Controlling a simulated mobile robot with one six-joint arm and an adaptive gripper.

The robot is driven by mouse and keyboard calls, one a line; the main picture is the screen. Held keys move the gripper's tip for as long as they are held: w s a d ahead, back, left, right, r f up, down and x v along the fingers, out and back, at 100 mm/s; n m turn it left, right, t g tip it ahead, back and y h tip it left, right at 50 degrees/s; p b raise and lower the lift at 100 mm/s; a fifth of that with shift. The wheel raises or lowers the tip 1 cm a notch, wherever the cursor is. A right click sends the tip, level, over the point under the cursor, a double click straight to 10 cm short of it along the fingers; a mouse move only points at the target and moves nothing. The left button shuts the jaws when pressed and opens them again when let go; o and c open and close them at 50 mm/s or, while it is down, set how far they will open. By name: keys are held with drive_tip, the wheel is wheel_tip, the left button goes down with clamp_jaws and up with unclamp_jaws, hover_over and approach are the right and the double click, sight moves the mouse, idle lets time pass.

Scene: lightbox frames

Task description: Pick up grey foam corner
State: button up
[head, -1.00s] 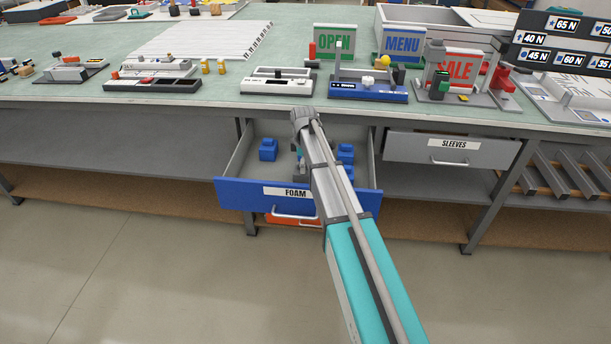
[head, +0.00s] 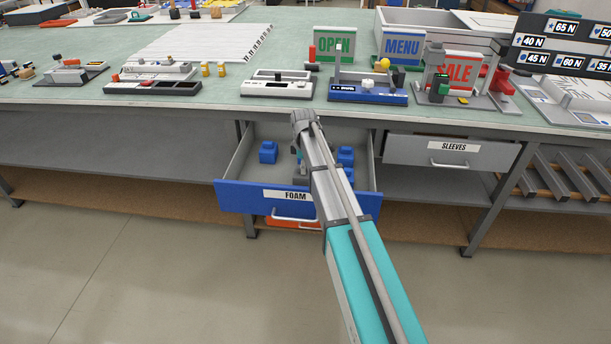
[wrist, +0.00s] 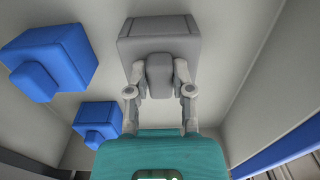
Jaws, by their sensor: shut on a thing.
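The grey foam corner (wrist: 158,40) is at the top middle of the wrist view, a grey block with a smaller stub facing my gripper. My gripper (wrist: 160,82) is shut on that stub, one finger on each side. In the head view the open FOAM drawer (head: 240,197) has a blue front, and my arm reaches down into it. In that view my arm hides most of the gripper and the grey foam corner. I cannot tell whether the grey piece is clear of the drawer floor.
Blue foam corners (wrist: 58,60) lie left of the grey one in the wrist view, one close by (wrist: 97,122). The drawer walls enclose the space. The tabletop edge (head: 180,103) runs behind and above the drawer. The SLEEVES drawer (head: 452,150) is at the right.

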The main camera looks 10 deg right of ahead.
drive_tip(key=shift+r, duration=0.1)
wheel_tip(320, 180, up, 10)
drive_tip(key=p, duration=1)
idle(1.6)
wheel_tip(320, 180, up, 26)
drive_tip(key=p, duration=2.6)
